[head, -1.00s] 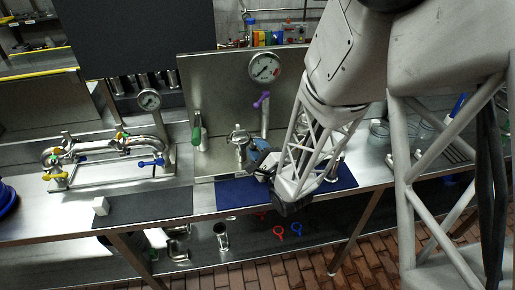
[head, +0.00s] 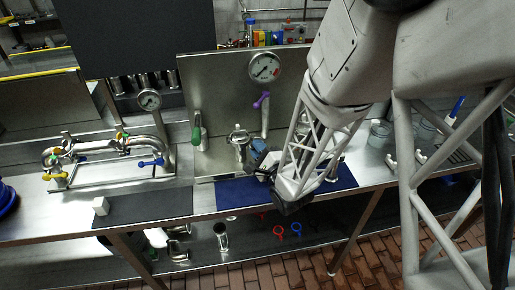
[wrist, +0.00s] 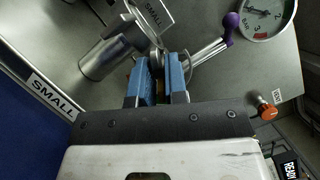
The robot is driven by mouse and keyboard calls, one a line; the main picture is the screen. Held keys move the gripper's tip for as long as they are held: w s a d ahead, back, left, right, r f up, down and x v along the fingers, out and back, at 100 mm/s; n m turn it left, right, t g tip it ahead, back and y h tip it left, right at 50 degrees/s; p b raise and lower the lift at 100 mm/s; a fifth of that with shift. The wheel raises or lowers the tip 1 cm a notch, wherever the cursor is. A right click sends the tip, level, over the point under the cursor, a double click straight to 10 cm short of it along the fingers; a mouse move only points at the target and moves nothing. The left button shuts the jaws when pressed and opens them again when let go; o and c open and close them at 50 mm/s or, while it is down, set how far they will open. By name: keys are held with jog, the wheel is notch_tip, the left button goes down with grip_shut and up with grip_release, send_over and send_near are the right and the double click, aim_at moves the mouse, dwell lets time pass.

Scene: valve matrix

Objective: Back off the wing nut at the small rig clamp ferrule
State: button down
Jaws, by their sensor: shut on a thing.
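The small rig clamp ferrule (head: 239,137) is a silver metal fitting standing in front of the steel back panel. In the wrist view, its curved clamp band (wrist: 146,24) shows just beyond the fingers, beside a silver pipe end (wrist: 104,58). My gripper (head: 258,150) is at the right side of the fitting. In the wrist view, the blue fingers of my gripper (wrist: 160,72) are close together and shut on the wing nut. The nut is almost wholly hidden between the fingers; only a small brownish bit shows at their tips.
A purple-knobbed lever (wrist: 229,24) and a pressure gauge (head: 265,67) are right of the clamp. A green-handled lever (head: 197,132) stands left. A "SMALL" label (wrist: 55,95) is on the panel. A blue mat (head: 229,192) lies below. An orange knob (wrist: 267,112) is at the right.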

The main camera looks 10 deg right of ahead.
jog(key=n+g, duration=0.2)
jog(key=n, duration=0.3)
jog(key=shift+r, duration=0.15)
jog(key=n+g+h, duration=0.1)
jog(key=n+g, duration=0.1)
jog(key=n, duration=0.3)
dwell(0.4)
jog(key=c, duration=1.3)
grip_release()
jog(key=shift+o, duration=0.2)
jog(key=shift+s, duration=0.1)
jog(key=v, duration=0.7)
jog(key=shift+s+r, duration=0.15)
jog(key=shift+s, duration=0.15)
jog(key=shift+d+r+h, duration=0.1)
jog(key=shift+h, duration=0.3)
